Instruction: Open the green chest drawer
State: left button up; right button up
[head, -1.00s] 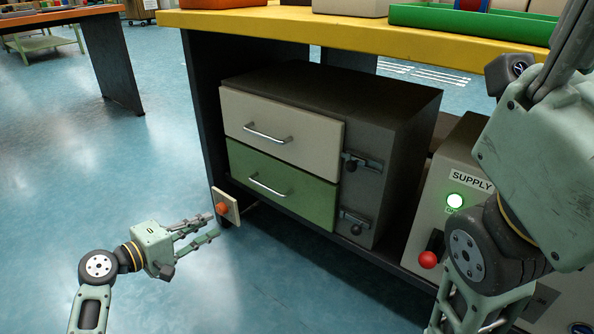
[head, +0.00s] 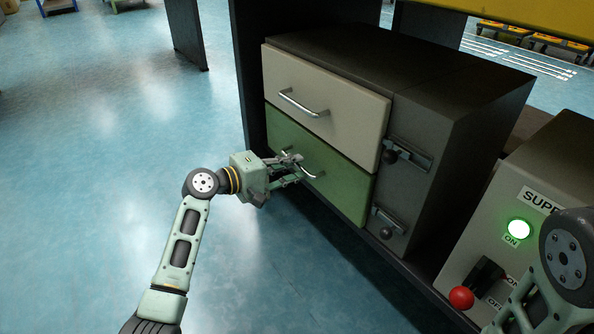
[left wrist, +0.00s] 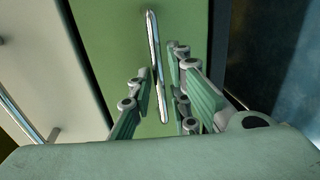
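The green drawer (head: 346,190) is the lower of two drawers in a dark chest (head: 450,85) and looks closed. It has a slim metal bar handle (head: 312,175). My left gripper (head: 298,170) is at this handle in the head view, its fingers open. In the left wrist view, the fingers (left wrist: 158,92) lie on either side of the handle (left wrist: 152,45), with gaps between. Contact with the drawer front cannot be told. My right gripper is out of view; only part of my right arm shows at the lower right.
The cream drawer (head: 325,98) with its own handle sits above. Two latches, upper (head: 405,155) and lower (head: 388,222), are on the chest's right part. A supply box (head: 530,230) with a lit green lamp and red-knobbed lever stands right. Floor at left is clear.

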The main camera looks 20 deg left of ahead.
pick_arm(q)
jog(key=shift+x, duration=0.75)
grip_shut()
